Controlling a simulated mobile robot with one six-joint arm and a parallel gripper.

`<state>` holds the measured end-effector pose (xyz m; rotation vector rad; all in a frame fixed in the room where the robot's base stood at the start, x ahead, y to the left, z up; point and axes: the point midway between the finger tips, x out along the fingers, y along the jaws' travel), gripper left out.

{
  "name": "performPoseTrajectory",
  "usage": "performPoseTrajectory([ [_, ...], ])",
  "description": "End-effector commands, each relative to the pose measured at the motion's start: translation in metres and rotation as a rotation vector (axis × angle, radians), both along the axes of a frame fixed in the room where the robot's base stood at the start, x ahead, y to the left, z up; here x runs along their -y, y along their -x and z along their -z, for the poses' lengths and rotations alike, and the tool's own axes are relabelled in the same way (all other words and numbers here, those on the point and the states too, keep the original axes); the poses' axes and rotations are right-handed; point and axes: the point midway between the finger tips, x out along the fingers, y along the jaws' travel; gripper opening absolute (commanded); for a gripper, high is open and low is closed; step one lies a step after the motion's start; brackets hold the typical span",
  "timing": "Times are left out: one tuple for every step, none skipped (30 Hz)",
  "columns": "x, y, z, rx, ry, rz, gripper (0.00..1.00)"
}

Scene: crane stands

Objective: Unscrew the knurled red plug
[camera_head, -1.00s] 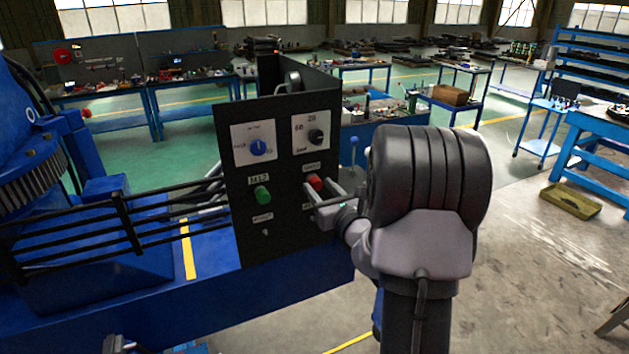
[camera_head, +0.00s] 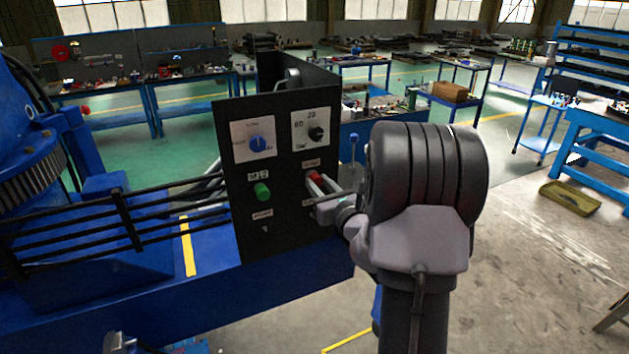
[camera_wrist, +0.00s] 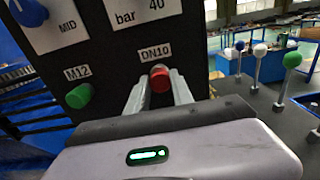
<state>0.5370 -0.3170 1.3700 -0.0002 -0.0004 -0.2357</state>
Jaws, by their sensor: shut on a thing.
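The red plug (camera_head: 314,178) sits on the right side of the black panel (camera_head: 284,225), below the right-hand dial. In the wrist view the red plug (camera_wrist: 159,78) is under a label reading DN10, between the two finger tips. My gripper (camera_head: 319,184) reaches the panel from the right and is shut on the plug. The fingers of my gripper (camera_wrist: 159,88) also show in the wrist view, one on each side of the plug. The plug's knurling is too small to tell.
A green plug (camera_head: 263,191) labelled M12 is left of the red one. A blue knob (camera_head: 257,146) and a black knob (camera_head: 316,134) are above. Levers with green (camera_wrist: 292,60), white and blue balls stand right of the panel. A black railing (camera_head: 130,225) runs left.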

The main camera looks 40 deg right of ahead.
Motion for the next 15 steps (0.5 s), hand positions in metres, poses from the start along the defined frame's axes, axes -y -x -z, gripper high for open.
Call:
performPoseTrajectory([
  [0.0, 0.0006, 0.0003, 0.0, 0.0, 0.0, 0.0],
  [-0.0001, 0.0008, 0.0004, 0.0, 0.0, 0.0, 0.0],
  [-0.0002, 0.001, 0.0004, 0.0, 0.0, 0.0, 0.0],
  [-0.0002, 0.001, 0.0005, 0.0, 0.002, 0.0, 0.0],
  [-0.0002, 0.001, 0.0011, -0.002, 0.009, 0.0, 0.0],
  [-0.0002, 0.001, 0.0026, -0.007, 0.03, 0.0, 0.0],
  [-0.0002, 0.001, 0.0036, -0.012, 0.056, 0.0, 0.0],
  [-0.0003, 0.0011, 0.0042, -0.019, 0.086, 0.0, 0.0],
  [-0.0003, 0.0011, 0.0054, -0.03, 0.128, 0.0, 0.0],
  [-0.0002, 0.0011, 0.0056, -0.035, 0.156, 0.0, 0.0],
  [-0.0002, 0.0012, 0.0054, -0.043, 0.187, 0.0, 0.0],
  [-0.0002, 0.0013, 0.0058, -0.053, 0.226, 0.001, 0.0],
  [-0.0002, 0.0013, 0.0058, -0.059, 0.253, 0.001, 0.0],
  [-0.0002, 0.0013, 0.0056, -0.066, 0.282, 0.001, 0.0],
  [-0.0002, 0.0013, 0.0058, -0.076, 0.319, 0.001, 0.0],
])
